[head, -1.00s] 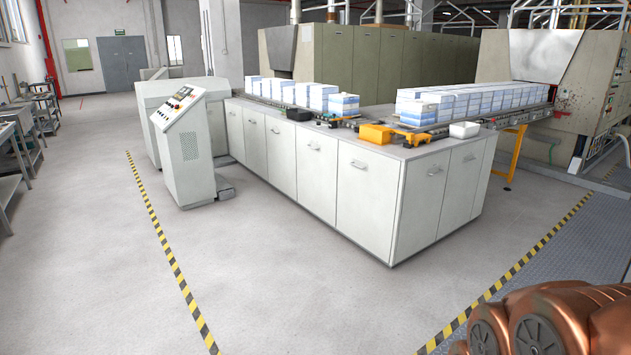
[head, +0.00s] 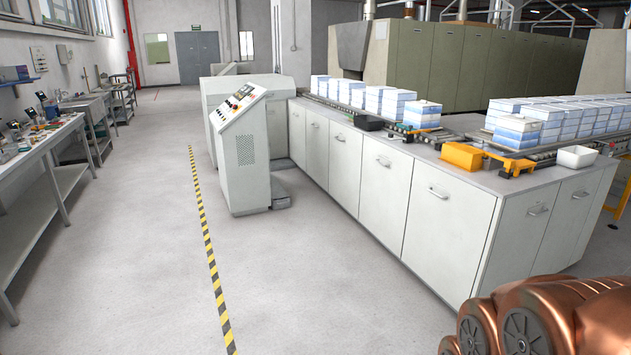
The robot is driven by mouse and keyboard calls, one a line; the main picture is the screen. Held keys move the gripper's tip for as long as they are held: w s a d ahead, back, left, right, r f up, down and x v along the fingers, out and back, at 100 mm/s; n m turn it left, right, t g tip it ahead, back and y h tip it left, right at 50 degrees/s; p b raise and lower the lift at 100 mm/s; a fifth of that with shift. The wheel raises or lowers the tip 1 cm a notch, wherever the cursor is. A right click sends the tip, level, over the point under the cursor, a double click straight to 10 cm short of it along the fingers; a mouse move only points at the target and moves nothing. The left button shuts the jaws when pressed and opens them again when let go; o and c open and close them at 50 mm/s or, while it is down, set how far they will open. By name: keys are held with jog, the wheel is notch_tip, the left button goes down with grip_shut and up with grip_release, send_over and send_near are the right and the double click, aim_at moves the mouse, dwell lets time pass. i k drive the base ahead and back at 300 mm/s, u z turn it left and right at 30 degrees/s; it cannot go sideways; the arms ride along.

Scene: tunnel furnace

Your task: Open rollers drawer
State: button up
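A long grey-white cabinet (head: 447,222) stands ahead on the right, with a row of flat fronts along its side and more on its near end. Several fronts have small metal handles; one handle (head: 439,193) is on the large nearest front and another (head: 538,209) is on the end face. All the fronts look shut. I cannot read any label that tells which one is the rollers drawer. Part of my copper-coloured arm (head: 550,318) shows at the bottom right. My gripper is not in view.
A control console (head: 240,150) stands left of the cabinet. A workbench (head: 40,160) lines the left wall. The floor around the yellow-black stripe (head: 207,250) is clear.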

aim_at(388, 172)
jog(key=u, duration=0.2)
jog(key=i, duration=3.65)
jog(key=z, duration=0.35)
jog(key=i, duration=1.15)
jog(key=z, duration=0.15)
